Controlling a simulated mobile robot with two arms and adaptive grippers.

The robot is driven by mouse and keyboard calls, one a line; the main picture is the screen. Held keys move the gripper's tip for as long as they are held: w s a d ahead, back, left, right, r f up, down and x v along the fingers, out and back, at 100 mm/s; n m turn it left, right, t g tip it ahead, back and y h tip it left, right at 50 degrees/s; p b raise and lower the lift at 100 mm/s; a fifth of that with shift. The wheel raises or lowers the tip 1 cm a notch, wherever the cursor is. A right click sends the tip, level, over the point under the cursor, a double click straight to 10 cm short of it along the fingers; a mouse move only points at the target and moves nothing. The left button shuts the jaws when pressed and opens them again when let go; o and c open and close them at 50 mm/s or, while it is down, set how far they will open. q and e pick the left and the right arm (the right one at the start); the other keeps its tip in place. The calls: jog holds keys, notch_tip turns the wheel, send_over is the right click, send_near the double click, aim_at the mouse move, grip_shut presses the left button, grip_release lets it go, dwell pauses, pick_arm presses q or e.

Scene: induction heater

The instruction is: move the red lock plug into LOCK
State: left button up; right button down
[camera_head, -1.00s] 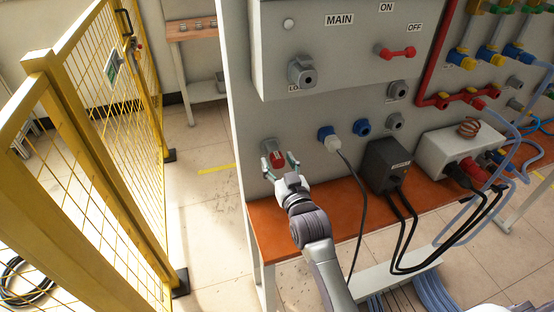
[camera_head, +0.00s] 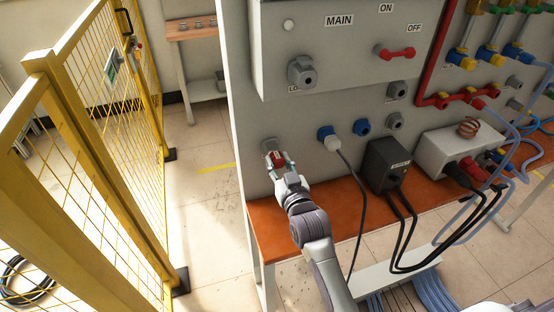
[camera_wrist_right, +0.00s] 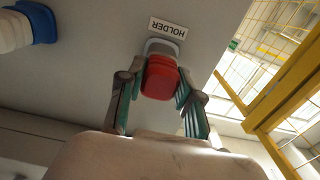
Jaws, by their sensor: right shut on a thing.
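The red lock plug (camera_head: 279,158) is at the grey holder socket (camera_head: 268,144) low on the panel's left side. In the right wrist view the plug (camera_wrist_right: 159,78) is in front of the grey holder (camera_wrist_right: 162,47), under the HOLDER label (camera_wrist_right: 168,28). My right gripper (camera_head: 278,162) is shut on the plug, one finger on each side. I cannot tell whether the plug is still seated in the holder. The LOCK socket (camera_head: 302,73), grey and round, is above it on the box marked MAIN; its label is partly hidden. My left gripper is not in view.
A blue socket with a white plug (camera_head: 331,141) and a hanging black cable is right of the holder. A black box (camera_head: 388,165) stands on the orange bench (camera_head: 334,212). A yellow mesh fence (camera_head: 100,150) stands at left. The panel between holder and LOCK is clear.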

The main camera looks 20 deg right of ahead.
aim_at(280, 164)
jog(key=shift+s, duration=0.1)
jog(key=shift+s+d+p, duration=0.1)
jog(key=shift+s+p, duration=1.35)
jog(key=shift+s, duration=1.45)
